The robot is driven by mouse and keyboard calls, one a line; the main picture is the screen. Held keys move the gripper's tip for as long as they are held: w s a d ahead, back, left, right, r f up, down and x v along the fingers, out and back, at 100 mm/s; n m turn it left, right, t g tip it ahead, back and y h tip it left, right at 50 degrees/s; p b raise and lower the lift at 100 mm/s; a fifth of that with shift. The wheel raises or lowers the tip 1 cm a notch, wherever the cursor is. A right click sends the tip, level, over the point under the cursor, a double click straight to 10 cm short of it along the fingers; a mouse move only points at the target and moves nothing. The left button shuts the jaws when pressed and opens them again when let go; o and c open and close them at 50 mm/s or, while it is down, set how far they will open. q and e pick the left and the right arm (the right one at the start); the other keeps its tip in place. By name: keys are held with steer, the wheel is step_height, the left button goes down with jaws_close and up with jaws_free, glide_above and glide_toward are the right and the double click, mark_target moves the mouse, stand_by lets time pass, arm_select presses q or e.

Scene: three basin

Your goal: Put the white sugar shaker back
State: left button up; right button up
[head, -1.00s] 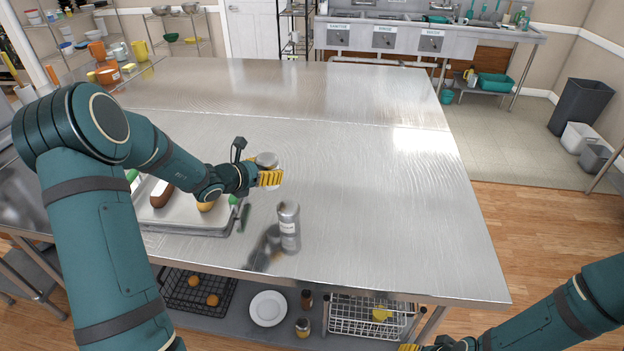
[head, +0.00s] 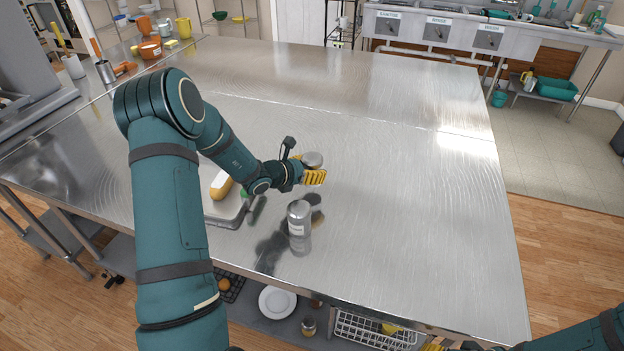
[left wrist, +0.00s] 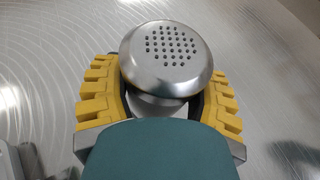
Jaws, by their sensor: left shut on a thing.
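My left gripper (head: 314,177) is shut on a shaker (head: 312,159), which I take to be the white sugar shaker. Its round metal lid with small holes (left wrist: 172,58) fills the middle of the left wrist view, between the yellow fingers (left wrist: 165,100). Its pale body is mostly hidden below the lid and by the gripper. It is upright over the steel table; I cannot tell whether it touches the top. A second, metal shaker with a label (head: 298,219) stands upright nearer the front edge. My right gripper (head: 435,347) shows only a sliver at the bottom edge.
The steel table (head: 400,200) is clear to the right and back. A lower shelf holds a plate (head: 277,302), a jar (head: 308,327) and a wire basket (head: 370,330). Sinks (head: 440,30) stand behind.

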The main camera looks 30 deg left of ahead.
arm_select(q)
steer(key=shift+f, duration=1.75)
steer(key=shift+f+b, duration=0.15)
steer(key=shift+b, duration=0.15)
steer(key=o, duration=1.3)
steer(key=shift+r, duration=0.2)
steer(key=v, duration=0.7)
steer(key=shift+s, duration=0.25)
